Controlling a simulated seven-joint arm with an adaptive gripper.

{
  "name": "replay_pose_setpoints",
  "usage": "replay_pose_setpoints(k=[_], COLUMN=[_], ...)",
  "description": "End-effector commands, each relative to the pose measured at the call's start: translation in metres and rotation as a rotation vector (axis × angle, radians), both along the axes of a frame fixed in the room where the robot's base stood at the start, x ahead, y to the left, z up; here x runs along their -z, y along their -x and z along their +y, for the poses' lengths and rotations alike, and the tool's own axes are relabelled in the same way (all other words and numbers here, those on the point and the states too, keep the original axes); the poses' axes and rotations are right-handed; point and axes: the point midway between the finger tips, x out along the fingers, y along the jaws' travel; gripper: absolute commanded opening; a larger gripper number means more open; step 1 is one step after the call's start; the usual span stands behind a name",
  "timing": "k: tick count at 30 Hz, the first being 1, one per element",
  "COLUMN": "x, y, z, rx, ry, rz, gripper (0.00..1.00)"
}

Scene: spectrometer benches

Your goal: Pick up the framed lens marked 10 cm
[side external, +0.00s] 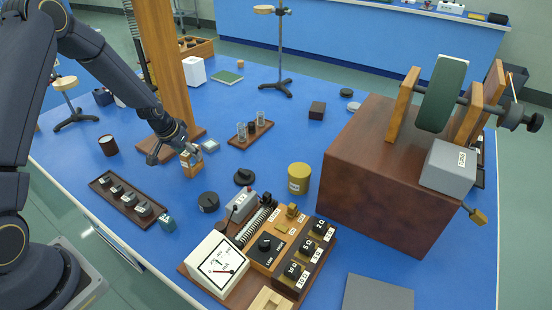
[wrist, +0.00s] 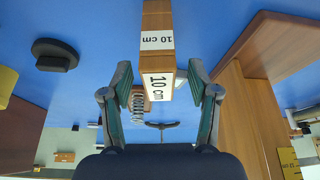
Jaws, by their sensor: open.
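The framed lens marked 10 cm (wrist: 158,62) is a wooden piece with two white "10 cm" labels. In the side view the wooden piece (side external: 191,168) stands on the blue bench just below my gripper (side external: 174,148). In the wrist view my gripper (wrist: 160,74) is open, with one green-padded finger on each side of the labelled end. A narrow gap shows between the wood and each finger. The glass of the lens cannot be made out.
A small pale plate (side external: 210,146) lies beside the lens. A dark tray (side external: 127,203) of labelled blocks and black round knobs (side external: 208,201) are nearby in front.

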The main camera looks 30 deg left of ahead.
Motion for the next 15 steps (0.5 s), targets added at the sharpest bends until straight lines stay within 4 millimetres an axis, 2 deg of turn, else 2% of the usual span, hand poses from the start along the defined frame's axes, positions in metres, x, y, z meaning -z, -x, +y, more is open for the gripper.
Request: replay_pose_setpoints(k=[7, 15], x=[0.036, 0.042], y=[-0.015, -0.018], z=[0.000, 0.001], rx=[0.000, 0.000], ry=[0.001, 0.001], rz=[0.002, 0.001], gripper=[0.60, 0.60])
